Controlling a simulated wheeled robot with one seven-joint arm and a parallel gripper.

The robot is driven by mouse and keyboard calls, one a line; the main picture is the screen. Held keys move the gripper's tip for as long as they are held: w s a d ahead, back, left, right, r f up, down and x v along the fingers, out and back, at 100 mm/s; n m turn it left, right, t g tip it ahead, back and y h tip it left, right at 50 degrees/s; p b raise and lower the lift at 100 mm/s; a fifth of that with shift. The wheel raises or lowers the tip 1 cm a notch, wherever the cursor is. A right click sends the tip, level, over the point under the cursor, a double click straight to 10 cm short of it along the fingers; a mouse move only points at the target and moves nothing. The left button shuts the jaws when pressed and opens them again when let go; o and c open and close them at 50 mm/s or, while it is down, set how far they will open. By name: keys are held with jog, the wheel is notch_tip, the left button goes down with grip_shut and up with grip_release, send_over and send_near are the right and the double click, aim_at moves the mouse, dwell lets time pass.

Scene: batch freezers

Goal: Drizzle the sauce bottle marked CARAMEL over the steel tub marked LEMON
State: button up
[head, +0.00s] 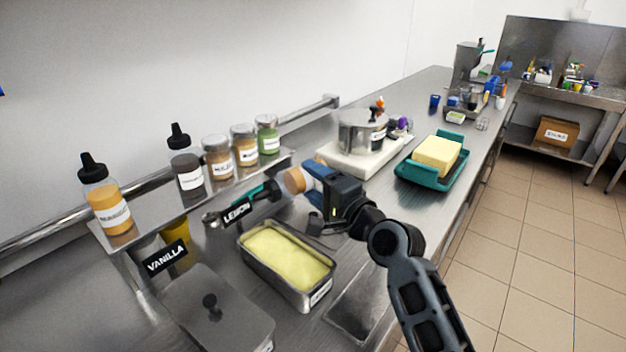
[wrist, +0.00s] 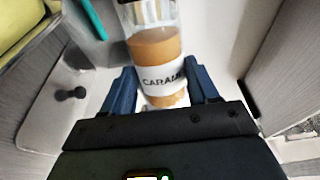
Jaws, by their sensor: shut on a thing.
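My gripper (head: 308,184) is shut on the CARAMEL bottle (head: 293,180), a clear bottle of tan sauce. Its label shows between the fingers (wrist: 162,95) in the wrist view, where the bottle (wrist: 153,48) reads CARAMEL, with the end letters partly cut. In the head view the bottle lies well tilted, with a dark end toward the left. I cannot tell whether sauce flows.
A lidded tub (head: 218,312) stands by the VANILLA sign (head: 167,256). A shelf holds an amber bottle (head: 110,212), a dark bottle (head: 187,168) and several jars (head: 245,148). Further right are a steel pot (head: 357,134) and a yellow block (head: 437,154) on a teal tray (head: 418,177).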

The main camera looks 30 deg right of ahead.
jog(key=n+b, duration=0.1)
jog(key=f+n+b, duration=0.1)
jog(key=b, duration=0.1)
jog(key=shift+d+f, duration=0.15)
jog(key=shift+f, duration=0.1)
jog(key=shift+a+r+n+p, duration=0.25)
jog(key=shift+r+n, duration=0.3)
jog(key=shift+r, duration=0.05)
jog(key=shift+a+r+n+p, duration=0.25)
jog(key=shift+r+n, duration=0.3)
jog(key=shift+a+r+n+p, duration=0.2)
jog(key=shift+a+r+n, duration=0.2)
jog(key=shift+r+n, duration=0.45)
jog(key=shift+a+r+n+p, duration=0.2)
jog(key=shift+a+r+n, duration=0.3)
jog(key=shift+n, duration=0.55)
jog(key=shift+s+d+r, duration=0.1)
jog(key=shift+s+d, duration=0.05)
jog(key=shift+d, duration=0.05)
jog(key=shift+s+d, duration=0.25)
jog(key=shift+s, duration=0.7)
jog(key=shift+s+d, duration=0.2)
jog(key=shift+s, duration=0.75)
jog(key=shift+s+d, duration=0.1)
jog(key=shift+s, duration=0.2)
jog(key=shift+s+d, duration=0.25)
jog(key=shift+s, duration=0.65)
jog(key=shift+s+d, duration=0.2)
jog(key=shift+s, duration=0.7)
